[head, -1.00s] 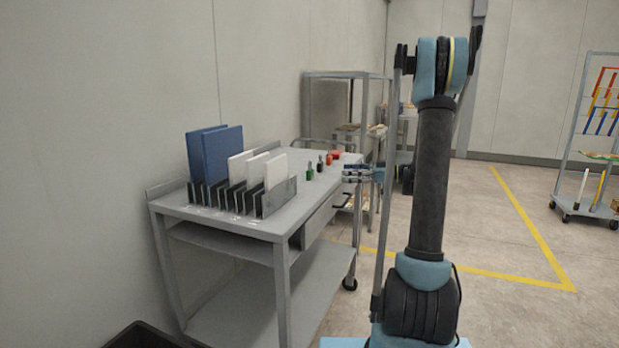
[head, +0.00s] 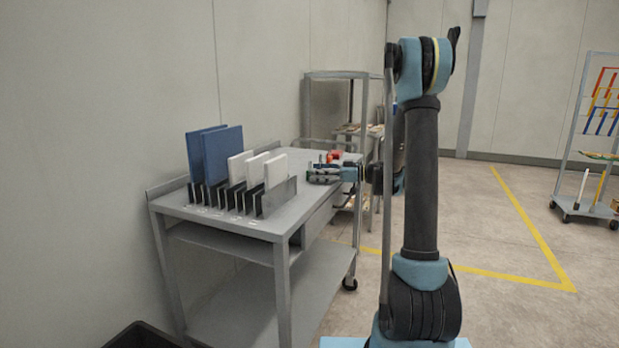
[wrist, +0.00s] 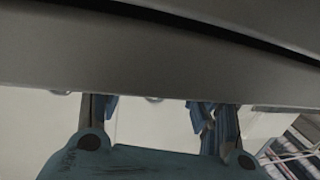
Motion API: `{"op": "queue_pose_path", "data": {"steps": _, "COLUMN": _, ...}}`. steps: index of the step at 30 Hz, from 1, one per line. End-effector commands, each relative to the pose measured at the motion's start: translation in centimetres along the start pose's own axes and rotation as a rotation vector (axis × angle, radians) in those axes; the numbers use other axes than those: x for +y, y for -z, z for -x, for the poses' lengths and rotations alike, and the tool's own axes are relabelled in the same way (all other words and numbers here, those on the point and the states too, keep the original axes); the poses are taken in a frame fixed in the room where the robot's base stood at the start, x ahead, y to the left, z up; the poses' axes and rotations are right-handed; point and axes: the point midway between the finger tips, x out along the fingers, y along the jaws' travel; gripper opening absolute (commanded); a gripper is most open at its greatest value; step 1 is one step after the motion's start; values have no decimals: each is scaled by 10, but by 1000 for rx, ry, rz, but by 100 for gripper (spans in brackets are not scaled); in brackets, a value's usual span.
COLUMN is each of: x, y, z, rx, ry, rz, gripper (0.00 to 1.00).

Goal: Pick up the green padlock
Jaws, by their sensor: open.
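My gripper (head: 314,174) reaches leftward over the right part of the grey table (head: 225,218), low near its top, past the white panels. Its jaws are open. In the head view it covers the spot where the green padlock stood a second ago, so the padlock cannot be made out now. In the wrist view, the two fingers of my gripper (wrist: 160,112) are spread apart. A grey band crosses the top there, and no padlock shows between the fingers. I cannot tell whether the gripper touches the padlock.
A red item (head: 335,155) sits just behind my gripper on the table. A slotted rack (head: 278,197) with blue panels (head: 222,152) and white panels (head: 275,170) stands left of it. A grey shelf unit (head: 345,76) stands behind. Open floor lies to the right.

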Motion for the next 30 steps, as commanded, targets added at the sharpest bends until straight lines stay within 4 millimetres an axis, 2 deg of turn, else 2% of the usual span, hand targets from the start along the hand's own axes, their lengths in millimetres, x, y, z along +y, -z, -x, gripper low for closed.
{"op": "queue_pose_path", "data": {"steps": 6, "x": -2, "y": 1, "z": -29, "rx": 0, "ry": 2, "rz": 0, "gripper": 58}}
{"op": "queue_pose_path", "data": {"steps": 14, "x": -2, "y": 1, "z": -34, "rx": 0, "ry": 0, "rz": 0, "gripper": 58}}
{"op": "queue_pose_path", "data": {"steps": 17, "x": -2, "y": 1, "z": -34, "rx": 0, "ry": 0, "rz": 0, "gripper": 40}}
{"op": "queue_pose_path", "data": {"steps": 21, "x": -2, "y": 1, "z": -34, "rx": 0, "ry": 0, "rz": 0, "gripper": 8}}
{"op": "queue_pose_path", "data": {"steps": 30, "x": -2, "y": 2, "z": -34, "rx": 0, "ry": 0, "rz": 0, "gripper": 6}}
